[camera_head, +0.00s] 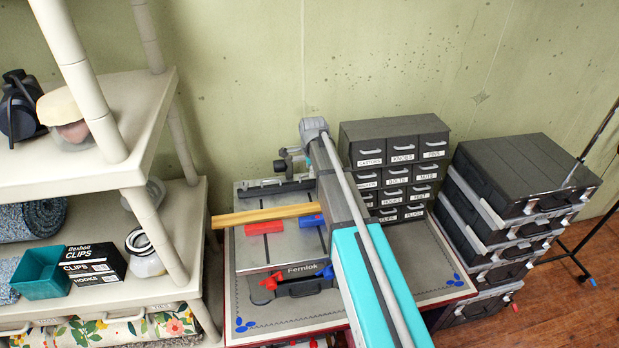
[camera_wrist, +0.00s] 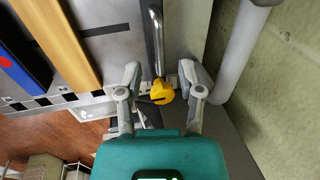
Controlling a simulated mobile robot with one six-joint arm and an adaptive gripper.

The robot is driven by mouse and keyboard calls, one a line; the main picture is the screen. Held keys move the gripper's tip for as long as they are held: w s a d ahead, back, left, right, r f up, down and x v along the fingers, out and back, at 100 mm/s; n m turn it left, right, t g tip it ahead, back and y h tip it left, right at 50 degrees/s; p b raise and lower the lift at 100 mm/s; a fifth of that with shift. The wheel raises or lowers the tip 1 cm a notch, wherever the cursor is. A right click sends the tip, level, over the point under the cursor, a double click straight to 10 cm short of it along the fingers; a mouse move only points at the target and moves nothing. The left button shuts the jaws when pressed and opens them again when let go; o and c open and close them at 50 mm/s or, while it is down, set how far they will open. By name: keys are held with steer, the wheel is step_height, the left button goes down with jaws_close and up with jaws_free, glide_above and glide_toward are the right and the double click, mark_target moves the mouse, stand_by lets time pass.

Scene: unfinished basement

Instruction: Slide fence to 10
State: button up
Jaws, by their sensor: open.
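A grey work station labelled Fernlok (camera_head: 262,250) stands on a table. A dark rail (camera_head: 275,187) runs along its back edge and may be the fence's track. In the wrist view, a black-and-white marked strip (camera_wrist: 68,98) shows, but I cannot read any number, including 10. A yellow knob (camera_wrist: 162,92) at the end of a metal bar (camera_wrist: 155,40) lies between the fingers of my gripper (camera_wrist: 160,80). The fingers are open, one on each side of the knob; contact is unclear. In the head view, my arm hides part of the station's right side.
A wooden strip (camera_head: 262,215) lies across the station, by a red block (camera_head: 264,227) and a blue block (camera_head: 312,221). A labelled drawer cabinet (camera_head: 395,140) stands behind my arm. Stacked dark cases (camera_head: 525,175) are at right, cream shelves (camera_head: 100,100) at left. The wall is close behind.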

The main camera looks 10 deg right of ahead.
steer(key=shift+w+f+b, duration=0.2)
steer(key=shift+f+b, duration=0.55)
steer(key=shift+f, duration=0.25)
steer(key=shift+c, duration=0.2)
jaws_close()
